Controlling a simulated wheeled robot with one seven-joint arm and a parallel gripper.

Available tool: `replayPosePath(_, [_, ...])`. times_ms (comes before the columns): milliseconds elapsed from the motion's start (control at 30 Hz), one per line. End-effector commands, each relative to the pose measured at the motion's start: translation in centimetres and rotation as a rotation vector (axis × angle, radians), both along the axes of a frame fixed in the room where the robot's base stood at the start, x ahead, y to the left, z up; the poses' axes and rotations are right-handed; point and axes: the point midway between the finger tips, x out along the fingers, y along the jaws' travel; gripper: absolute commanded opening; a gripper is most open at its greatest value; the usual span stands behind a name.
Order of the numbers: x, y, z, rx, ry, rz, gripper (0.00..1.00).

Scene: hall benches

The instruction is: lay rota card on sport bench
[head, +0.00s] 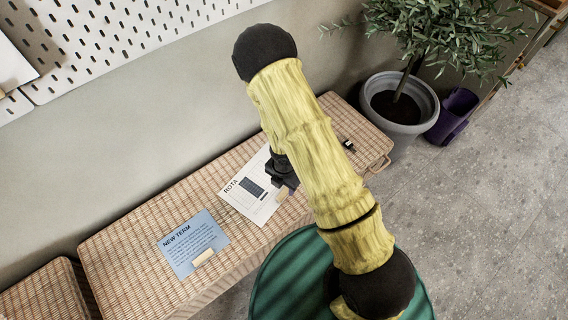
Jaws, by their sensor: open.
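The rota card (238,205), white with the heading ROTA and a dark grid, lies flat on a woven wicker bench (132,257). A small tan block sits at the card's lower right edge, partly hidden. My gripper (285,186), small and dark, is over the right part of the card, partly hidden behind my arm. It is open; whether it touches the card I cannot tell. No label marks this bench as the sport bench.
A blue NEW TERM card (193,243) with a tan block (203,257) lies left of the rota card. A small black item (348,145) is on the bench's right end. A potted tree (400,110) and purple bin (455,113) stand right. Another wicker piece (45,293) is lower left.

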Motion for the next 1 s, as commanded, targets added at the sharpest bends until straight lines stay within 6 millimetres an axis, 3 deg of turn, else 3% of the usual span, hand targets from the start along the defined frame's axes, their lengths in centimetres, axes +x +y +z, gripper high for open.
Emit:
replayPosePath(33, [0.1,0.0,1.7,0.002,-0.002,-0.003,0.44])
replayPosePath(100, [0.1,-0.1,3.1,0.002,-0.003,-0.005,0.44])
replayPosePath(600, [0.0,0.0,12.5,0.000,-0.001,-0.002,0.44])
replayPosePath(767, [0.0,0.0,13.8,0.000,-0.001,-0.002,0.44])
replayPosePath(1000, [0.0,0.0,13.8,-0.001,-0.001,0.001,0.44])
